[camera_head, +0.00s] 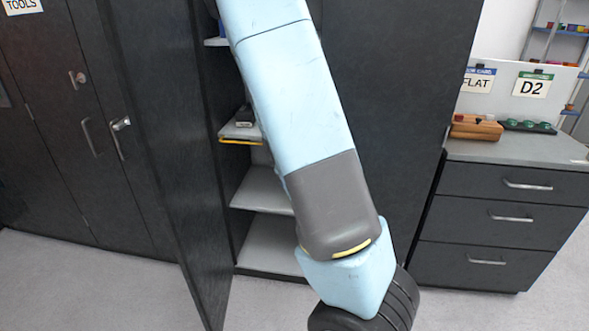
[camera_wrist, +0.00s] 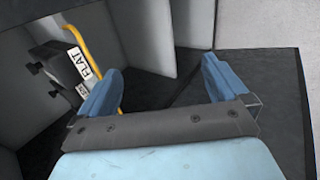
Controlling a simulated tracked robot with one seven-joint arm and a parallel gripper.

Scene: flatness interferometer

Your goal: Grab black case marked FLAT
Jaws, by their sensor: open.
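The black case (camera_wrist: 66,68) shows at the left of the wrist view, with a white label reading FLAT on its side. It sits on a cabinet shelf next to a yellow edge strip. In the head view a small dark case (camera_head: 245,116) sits on the shelf with the yellow front edge, partly hidden behind my arm. My gripper (camera_wrist: 160,88) is open, with its two blue fingers apart and nothing between them. The case is to the left of the left finger, outside the jaws. My gripper's fingers are not clear in the head view.
The cabinet door (camera_head: 165,150) stands open left of the shelves. Lower shelves (camera_head: 262,190) look bare. On the right, a drawer unit (camera_head: 500,210) carries a wooden block (camera_head: 476,127) and a dark tray with green items (camera_head: 528,126), under FLAT and D2 signs. Grey floor lies in front.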

